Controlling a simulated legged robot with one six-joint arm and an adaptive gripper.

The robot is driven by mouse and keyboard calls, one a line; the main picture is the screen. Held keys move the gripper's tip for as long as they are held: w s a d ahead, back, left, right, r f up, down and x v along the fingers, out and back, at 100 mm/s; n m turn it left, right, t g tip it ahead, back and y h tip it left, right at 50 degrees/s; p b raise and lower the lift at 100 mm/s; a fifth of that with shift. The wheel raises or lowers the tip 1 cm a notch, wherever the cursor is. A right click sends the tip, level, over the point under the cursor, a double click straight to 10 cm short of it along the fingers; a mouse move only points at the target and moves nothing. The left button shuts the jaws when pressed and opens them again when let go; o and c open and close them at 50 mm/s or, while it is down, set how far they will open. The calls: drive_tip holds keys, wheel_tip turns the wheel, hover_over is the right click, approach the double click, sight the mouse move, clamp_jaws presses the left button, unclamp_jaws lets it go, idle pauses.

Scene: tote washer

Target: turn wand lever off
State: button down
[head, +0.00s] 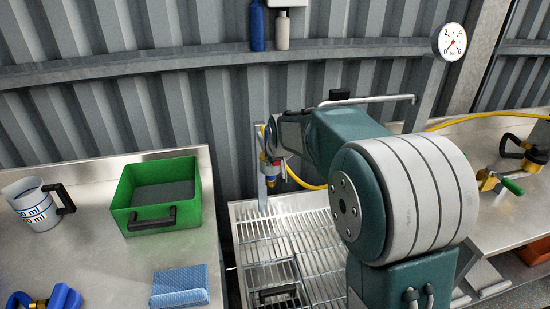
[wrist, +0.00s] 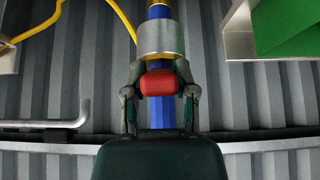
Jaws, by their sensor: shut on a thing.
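The wand (wrist: 161,38) shows in the wrist view as a blue tube with a broad silver collar. Its red lever (wrist: 158,83) lies across the blue part, just below the collar in the picture. My gripper (wrist: 158,92) has one finger on each side of the red lever and is shut on it. In the head view my arm reaches over the wash grate, and the wand (head: 271,170) shows small, partly hidden by my gripper. The wand's lower end and the exact lever angle are hard to make out.
A yellow hose (head: 303,182) runs behind my arm to the right bench. A green tote (head: 156,216), a measuring jug (head: 31,205) and a blue cloth (head: 180,287) are on the left bench. A metal grate (head: 275,240) lies below. A gauge (head: 452,41) hangs upper right.

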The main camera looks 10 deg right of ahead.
drive_tip(key=shift+s+f+t, duration=0.1)
drive_tip(key=shift+f+t, duration=0.45)
drive_tip(key=shift+t, duration=0.35)
drive_tip(key=shift+s+f+t, duration=0.1)
drive_tip(key=shift+f+t, duration=0.4)
drive_tip(key=shift+t, duration=0.4)
drive_tip(key=shift+f, duration=0.1)
drive_tip(key=shift+c, duration=2)
unclamp_jaws()
drive_tip(key=s+r, duration=0.3)
drive_tip(key=s, duration=1.3)
drive_tip(key=shift+a, duration=0.15)
